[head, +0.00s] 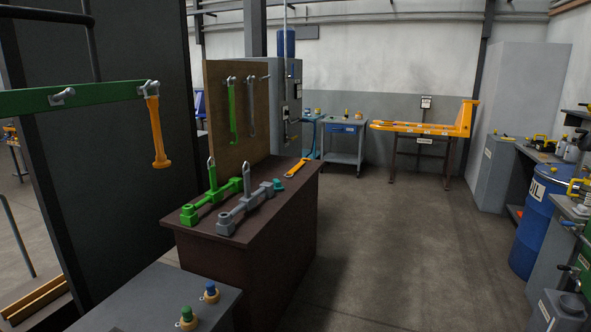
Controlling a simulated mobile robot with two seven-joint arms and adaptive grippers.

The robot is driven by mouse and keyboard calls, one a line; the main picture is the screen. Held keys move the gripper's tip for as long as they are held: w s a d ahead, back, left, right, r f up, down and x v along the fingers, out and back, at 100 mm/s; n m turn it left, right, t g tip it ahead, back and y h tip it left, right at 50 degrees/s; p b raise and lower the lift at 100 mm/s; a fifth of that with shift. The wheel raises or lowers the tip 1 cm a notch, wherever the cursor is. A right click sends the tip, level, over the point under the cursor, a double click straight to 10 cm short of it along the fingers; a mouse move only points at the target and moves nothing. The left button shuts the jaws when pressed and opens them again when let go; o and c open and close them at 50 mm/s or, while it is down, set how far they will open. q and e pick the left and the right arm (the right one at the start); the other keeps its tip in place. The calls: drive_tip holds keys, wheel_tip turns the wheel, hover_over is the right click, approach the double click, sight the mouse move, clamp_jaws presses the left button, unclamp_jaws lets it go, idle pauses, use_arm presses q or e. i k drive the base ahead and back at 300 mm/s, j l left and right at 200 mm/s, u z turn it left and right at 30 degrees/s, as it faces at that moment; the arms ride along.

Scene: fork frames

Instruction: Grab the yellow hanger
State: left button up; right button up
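A yellow-orange hanger (157,134) hangs straight down from the right end of a green beam (75,97) at the left of the head view. Its upper end is at a grey bolt-like fitting on the beam, and its wider lower end hangs free. A smaller yellow-orange piece (297,171) lies at the right edge of the brown bench; I cannot tell whether it is the same kind of part. Neither of my grippers shows in the head view.
The brown bench (290,225) holds a green fixture (215,202) and a grey fixture (245,207). A board (223,140) behind carries green and grey hanging parts. A grey cabinet (150,300) is in front. Open floor (400,240) lies right, before a blue barrel (532,225).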

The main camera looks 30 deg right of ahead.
sight(300, 164)
drive_tip(key=i+l+z, duration=0.65)
drive_tip(key=i, duration=0.15)
drive_tip(key=i+l+z, duration=0.2)
drive_tip(key=i+z, duration=0.5)
drive_tip(key=i, duration=1.85)
